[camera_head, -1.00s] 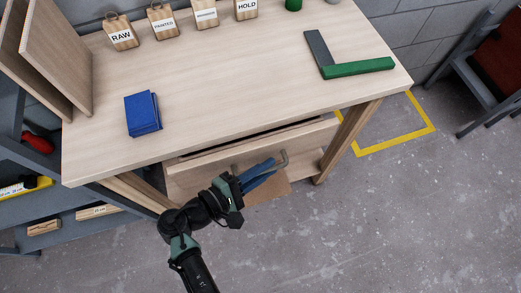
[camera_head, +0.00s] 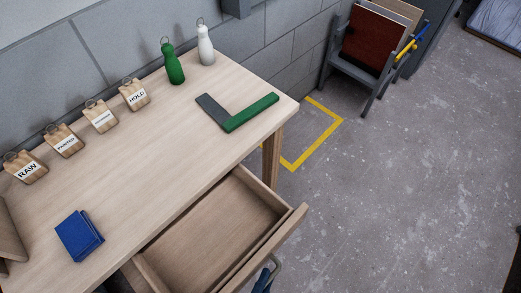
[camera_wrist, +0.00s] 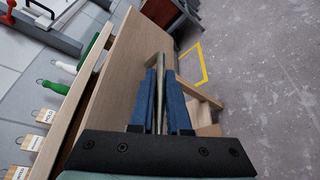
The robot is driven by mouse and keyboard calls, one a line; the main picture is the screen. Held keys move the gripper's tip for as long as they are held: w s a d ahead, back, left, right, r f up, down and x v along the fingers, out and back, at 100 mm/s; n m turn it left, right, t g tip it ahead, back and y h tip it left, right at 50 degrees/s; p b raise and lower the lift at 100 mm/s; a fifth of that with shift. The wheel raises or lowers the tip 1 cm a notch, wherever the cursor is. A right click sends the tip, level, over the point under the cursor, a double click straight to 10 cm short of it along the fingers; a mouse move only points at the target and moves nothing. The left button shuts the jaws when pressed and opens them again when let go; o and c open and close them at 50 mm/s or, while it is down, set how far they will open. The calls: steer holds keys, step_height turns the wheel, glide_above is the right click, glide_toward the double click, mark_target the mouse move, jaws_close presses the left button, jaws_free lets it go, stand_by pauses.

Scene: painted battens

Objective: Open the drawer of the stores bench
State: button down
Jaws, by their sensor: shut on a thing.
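The stores bench (camera_head: 150,160) has a pale wooden top. Its drawer (camera_head: 212,228) stands pulled well out at the front, and the part of its inside that I see is empty. My gripper (camera_head: 265,279) is at the drawer front, low in the head view, mostly cut off by the frame edge. In the wrist view its two blue fingers (camera_wrist: 164,88) are closed on the metal drawer handle (camera_wrist: 159,84). A bit of the handle (camera_head: 277,263) also shows in the head view.
The floor (camera_head: 400,190) to the right is clear.

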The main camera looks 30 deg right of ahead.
steer(key=c, duration=1.2)
jaws_free()
steer(key=shift+o, duration=0.2)
steer(key=b+v, duration=0.1)
steer(key=v, duration=1.2)
